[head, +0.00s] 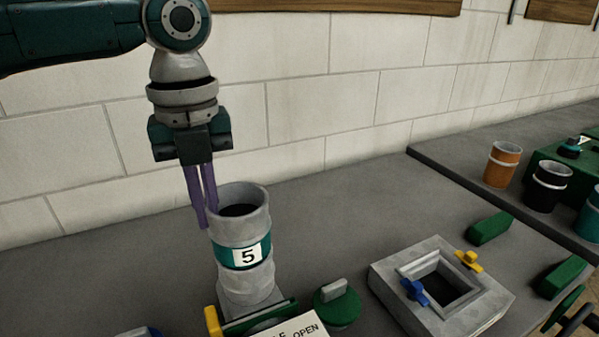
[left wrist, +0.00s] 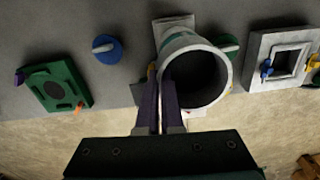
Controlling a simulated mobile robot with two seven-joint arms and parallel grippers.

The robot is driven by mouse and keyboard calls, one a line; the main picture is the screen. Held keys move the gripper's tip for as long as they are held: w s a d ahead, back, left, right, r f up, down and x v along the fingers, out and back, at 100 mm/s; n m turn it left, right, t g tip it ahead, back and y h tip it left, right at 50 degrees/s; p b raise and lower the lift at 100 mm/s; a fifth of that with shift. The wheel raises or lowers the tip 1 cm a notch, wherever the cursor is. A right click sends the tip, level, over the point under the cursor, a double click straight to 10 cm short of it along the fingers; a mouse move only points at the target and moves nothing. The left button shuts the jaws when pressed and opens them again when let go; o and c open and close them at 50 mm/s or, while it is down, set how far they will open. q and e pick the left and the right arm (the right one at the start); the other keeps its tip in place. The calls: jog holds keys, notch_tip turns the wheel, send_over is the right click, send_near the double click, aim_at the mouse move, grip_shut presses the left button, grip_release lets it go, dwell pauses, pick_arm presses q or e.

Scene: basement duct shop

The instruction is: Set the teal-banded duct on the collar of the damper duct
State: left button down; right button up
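The teal-banded duct (head: 229,257), a grey cylinder with a white "5" label, is nearly upright in the head view. Its open mouth faces up, and it also shows in the left wrist view (left wrist: 227,80). Directly below it is a narrower grey piece, apparently the damper duct (head: 247,292), on a green base. The two look in line; I cannot tell whether they touch. My left gripper (head: 207,219) points down at the left rim. Its purple fingers are close together, one outside the wall and one at the mouth, apparently shut on the rim. My right gripper is not in view.
A grey square frame (head: 385,277) with yellow and blue clips lies to the right. Orange (head: 502,170) and black (head: 546,195) cans stand far right. The bench behind is clear.

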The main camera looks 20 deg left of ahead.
pick_arm(q)
jog(key=shift+p, duration=0.45)
dwell(0.7)
jog(key=shift+f, duration=0.6)
dwell(0.6)
jog(key=c, duration=1.3)
grip_release()
jog(key=shift+c, duration=0.2)
notch_tip(320, 180, up, 11)
jog(key=p, duration=1.1)
jog(key=shift+r, duration=0.1)
